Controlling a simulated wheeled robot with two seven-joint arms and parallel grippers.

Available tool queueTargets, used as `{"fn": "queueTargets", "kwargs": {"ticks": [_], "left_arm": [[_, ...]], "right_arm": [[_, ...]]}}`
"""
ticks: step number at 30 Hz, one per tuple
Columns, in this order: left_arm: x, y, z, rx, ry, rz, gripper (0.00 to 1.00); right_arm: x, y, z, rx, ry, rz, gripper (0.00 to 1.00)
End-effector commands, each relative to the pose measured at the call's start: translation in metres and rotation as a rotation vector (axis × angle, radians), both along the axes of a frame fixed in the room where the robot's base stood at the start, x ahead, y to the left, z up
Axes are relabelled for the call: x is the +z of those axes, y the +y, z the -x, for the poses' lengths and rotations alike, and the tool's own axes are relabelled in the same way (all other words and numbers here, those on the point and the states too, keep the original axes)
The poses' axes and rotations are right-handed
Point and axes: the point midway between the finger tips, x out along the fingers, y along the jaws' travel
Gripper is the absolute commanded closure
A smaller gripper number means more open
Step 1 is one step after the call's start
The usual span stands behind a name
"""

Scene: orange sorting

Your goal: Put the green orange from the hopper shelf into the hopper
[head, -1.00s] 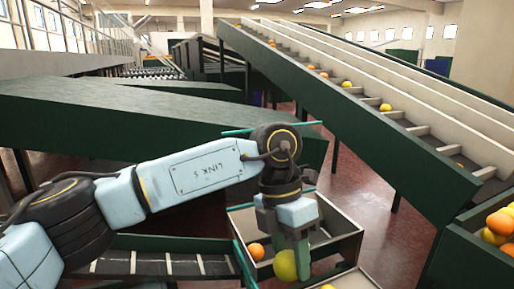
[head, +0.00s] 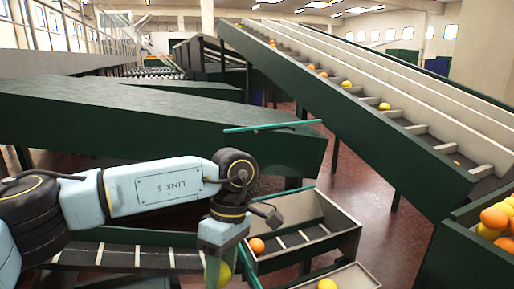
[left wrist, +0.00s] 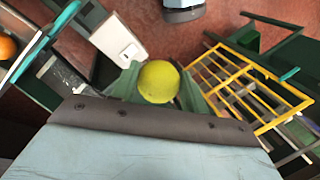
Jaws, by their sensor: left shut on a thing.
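My left gripper (head: 216,272) is shut on the green orange, a yellow-green ball (head: 224,275) at the bottom of the head view. In the left wrist view the ball (left wrist: 158,82) sits between the two green fingers. The gripper is beside the left edge of a grey slatted tray (head: 335,243), near the dark conveyor with the green rim (head: 140,258). I cannot tell for certain which of these is the hopper or its shelf. The gripper's lower end is partly cut off by the frame. My right gripper is in neither view.
An orange fruit (head: 257,246) lies in the grey tray. Another tray (head: 362,281) with a yellow-orange fruit (head: 327,284) is at the bottom. A crate of fruit (head: 460,243) stands at right. A long inclined conveyor (head: 375,140) rises behind. A yellow rack (left wrist: 250,85) shows in the wrist view.

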Motion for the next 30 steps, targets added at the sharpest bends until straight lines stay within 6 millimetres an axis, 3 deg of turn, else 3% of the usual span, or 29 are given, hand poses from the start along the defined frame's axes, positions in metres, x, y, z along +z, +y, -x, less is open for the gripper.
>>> {"fn": "queueTargets", "kwargs": {"ticks": [9,15,21,30], "left_arm": [[-0.029,0.082,0.007,-0.640,0.001,-0.001,0.79],[-0.042,0.121,0.017,-0.969,-0.001,0.001,0.79],[-0.048,0.137,0.023,-1.122,-0.001,0.002,0.79],[-0.051,0.137,0.024,-1.140,0.001,0.007,0.79]], "right_arm": [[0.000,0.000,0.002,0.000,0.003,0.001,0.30],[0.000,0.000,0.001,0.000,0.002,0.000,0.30],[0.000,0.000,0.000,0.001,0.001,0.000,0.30],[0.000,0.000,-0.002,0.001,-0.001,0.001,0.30]]}}
